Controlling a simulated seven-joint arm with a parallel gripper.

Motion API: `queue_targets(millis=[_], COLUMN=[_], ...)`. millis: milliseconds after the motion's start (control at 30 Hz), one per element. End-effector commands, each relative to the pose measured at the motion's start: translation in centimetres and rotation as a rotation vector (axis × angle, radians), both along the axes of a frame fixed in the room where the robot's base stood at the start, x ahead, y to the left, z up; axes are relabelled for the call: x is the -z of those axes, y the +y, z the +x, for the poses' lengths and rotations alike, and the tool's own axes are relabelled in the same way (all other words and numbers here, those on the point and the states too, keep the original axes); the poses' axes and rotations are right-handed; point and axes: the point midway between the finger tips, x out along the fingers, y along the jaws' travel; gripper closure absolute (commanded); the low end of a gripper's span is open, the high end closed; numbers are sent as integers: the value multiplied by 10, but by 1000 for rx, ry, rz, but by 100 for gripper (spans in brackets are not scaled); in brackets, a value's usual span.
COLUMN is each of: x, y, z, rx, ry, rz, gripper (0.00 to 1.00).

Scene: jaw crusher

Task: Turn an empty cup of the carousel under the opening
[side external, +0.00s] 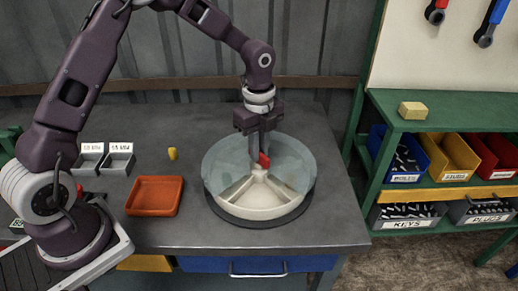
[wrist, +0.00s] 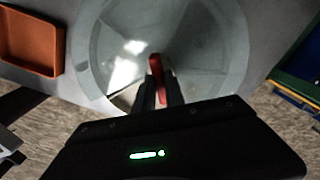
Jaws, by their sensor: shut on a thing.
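The carousel (side external: 262,205) is a round, pale dish with dividers and a clear, bluish cover (side external: 225,165), standing on a dark round base on the bench. A red handle (side external: 264,159) stands up near its middle. My gripper (side external: 259,160) points down over the middle of the carousel and is shut on the red handle. In the wrist view the handle (wrist: 155,65) shows between the fingertips (wrist: 158,90). One open, pale section shows at the front; glare and the cover make the contents of the cups hard to tell. I cannot make out the opening clearly.
An orange tray (side external: 155,196) lies left of the carousel, with a small yellow piece (side external: 172,154) behind it. Two grey labelled bins (side external: 103,160) stand farther left. A green shelf (side external: 440,110) with coloured bins is at the right. The bench right of the carousel is clear.

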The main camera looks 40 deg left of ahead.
Motion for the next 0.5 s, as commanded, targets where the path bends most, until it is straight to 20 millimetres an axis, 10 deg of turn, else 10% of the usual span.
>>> queue_targets(millis=[333, 400, 500], x=[-2, -1, -1], y=[0, 0, 0], z=[1, 1, 1], rx=[0, 0, 0], ry=[-6, -6, -4], rz=[-1, -1, -1], gripper=[100, 74, 64])
